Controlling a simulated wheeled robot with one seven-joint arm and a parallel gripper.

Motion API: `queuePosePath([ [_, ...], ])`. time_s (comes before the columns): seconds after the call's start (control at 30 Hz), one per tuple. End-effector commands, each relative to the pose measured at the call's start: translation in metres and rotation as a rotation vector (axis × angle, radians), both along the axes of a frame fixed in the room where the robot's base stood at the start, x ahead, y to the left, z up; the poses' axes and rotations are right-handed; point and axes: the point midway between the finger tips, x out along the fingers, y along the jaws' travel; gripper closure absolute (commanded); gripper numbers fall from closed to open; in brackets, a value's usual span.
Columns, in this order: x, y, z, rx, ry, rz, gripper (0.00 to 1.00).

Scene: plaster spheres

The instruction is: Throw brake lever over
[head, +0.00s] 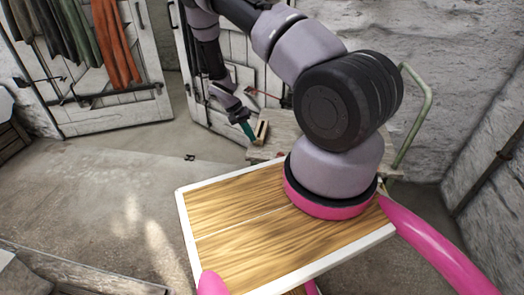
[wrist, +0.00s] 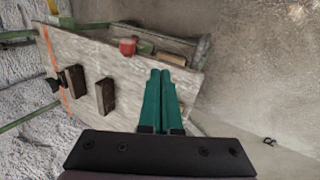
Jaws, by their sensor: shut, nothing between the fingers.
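My gripper (head: 249,135) has green fingers and is over the near-left part of a worn wooden cart top (head: 286,124). In the wrist view the fingers (wrist: 161,75) lie side by side, shut and empty. Beyond their tips, a red knob-like piece (wrist: 128,47) and a short brown bar (wrist: 172,59) sit near the edge of the cart top. The fingers appear apart from both. I cannot tell for certain which piece is the brake lever; no lever shape is clear.
Two dark wooden blocks (wrist: 106,96) are on the cart top, left of my fingers. A green tube handle (head: 423,112) rises at the cart's right. Clothes (head: 117,45) hang by white doors. A small dark object (head: 189,157) lies on open concrete floor.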

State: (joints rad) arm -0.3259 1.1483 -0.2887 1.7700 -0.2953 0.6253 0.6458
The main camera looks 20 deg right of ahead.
Motion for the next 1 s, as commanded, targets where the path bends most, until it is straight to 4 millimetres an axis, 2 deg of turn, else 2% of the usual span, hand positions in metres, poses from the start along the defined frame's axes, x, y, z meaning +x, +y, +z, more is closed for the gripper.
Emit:
queuePosePath([
  [0.17,-0.005,-0.007,-0.016,-0.004,0.004,-0.002,1.00],
  [0.6,-0.025,-0.041,-0.094,-0.003,0.003,-0.002,1.00],
  [0.8,-0.039,-0.064,-0.086,-0.002,0.002,-0.003,1.00],
  [1.0,-0.043,-0.071,-0.085,-0.001,0.002,0.000,1.00],
])
